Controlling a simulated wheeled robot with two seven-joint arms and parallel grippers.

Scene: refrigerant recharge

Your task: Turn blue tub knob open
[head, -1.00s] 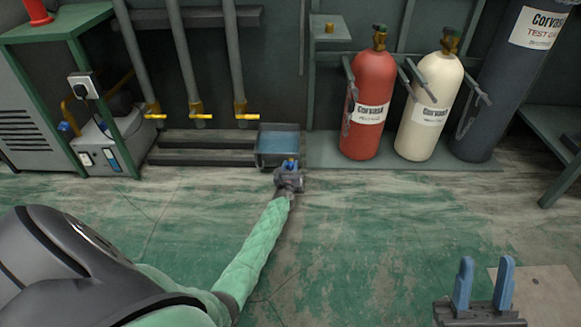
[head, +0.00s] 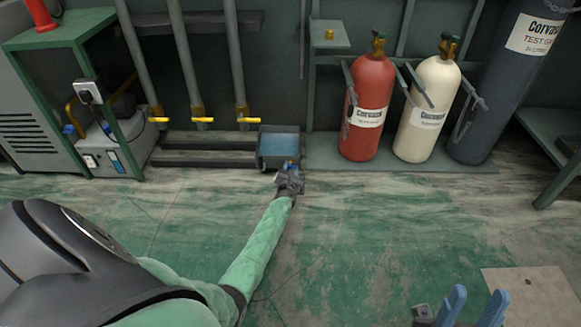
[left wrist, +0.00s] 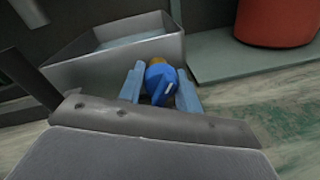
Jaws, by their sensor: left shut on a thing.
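The grey metal tub (head: 268,161) sits on the floor below the pipes and holds bluish liquid. Its front wall and rim fill the upper left of the left wrist view (left wrist: 95,72). The blue knob (left wrist: 160,82), with a brass part behind it, is on the tub's near side. My left gripper (head: 290,168) is at the tub's front right. In the left wrist view its blue fingers (left wrist: 160,91) lie on either side of the knob, shut on it. My right gripper (head: 474,305) is at the bottom right with its blue fingers apart, empty, partly cut off by the frame.
A red cylinder (head: 368,105) and a cream cylinder (head: 428,108) stand right of the tub, with a dark cylinder (head: 500,85) beside them. Several pipes with yellow-handled valves (head: 202,119) are behind, left of the tub. The green floor in front is clear.

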